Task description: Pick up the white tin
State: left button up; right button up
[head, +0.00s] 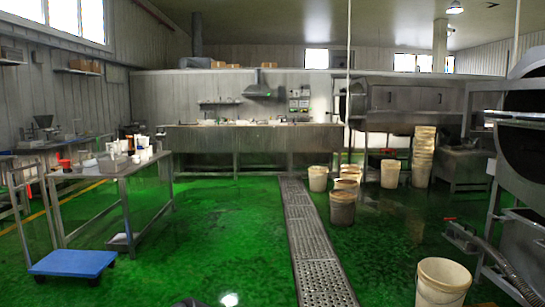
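Several small white containers (147,152) stand among other items on the metal table (136,168) at the left. They are too small and far off to tell which one is the white tin. Some of them partly hide one another. Neither of my grippers is in view.
A blue platform trolley (72,263) stands on the floor before the table. A floor grate (309,240) runs through the middle of the green floor. A white bucket (442,282) stands at the lower right, and more buckets (342,208) stand beyond. Green floor between table and grate is clear.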

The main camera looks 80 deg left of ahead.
aim_at(136, 159)
jog(key=u, duration=3.55)
jog(key=i+l+z, duration=0.1)
jog(key=i+z, duration=0.35)
jog(key=i, duration=3.5)
